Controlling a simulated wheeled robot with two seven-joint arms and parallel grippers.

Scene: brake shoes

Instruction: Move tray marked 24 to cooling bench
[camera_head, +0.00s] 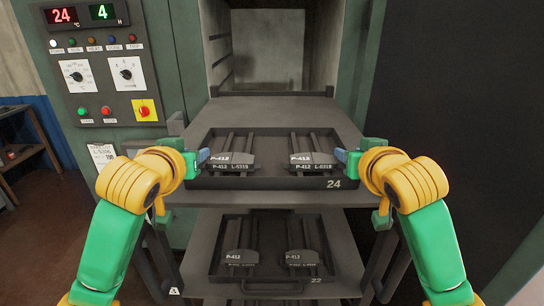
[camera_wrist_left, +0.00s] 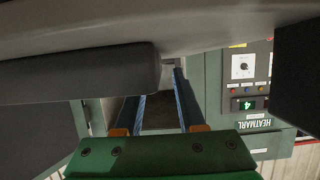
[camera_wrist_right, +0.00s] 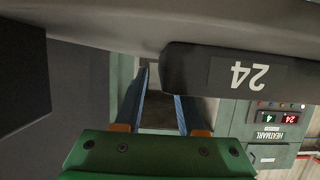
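The dark tray marked 24 (camera_head: 262,183) lies flat on an upper grey shelf (camera_head: 270,111) before the open oven. It holds brake shoes (camera_head: 233,160) labelled P-412. My left gripper (camera_head: 203,157) is at its left side and my right gripper (camera_head: 341,156) at its right side. In the left wrist view, the fingers (camera_wrist_left: 162,100) are apart, with a dark wall across part of them. In the right wrist view, the fingers (camera_wrist_right: 161,100) are apart too, beside the tray's marked front (camera_wrist_right: 240,72). Contact with the tray is unclear. No bench is labelled as the cooling bench.
A second tray marked 22 (camera_head: 263,288) with brake shoes sits on the lower shelf (camera_head: 345,265). The oven chamber (camera_head: 268,50) is open behind. A control panel (camera_head: 98,60) reads 24 and 4.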

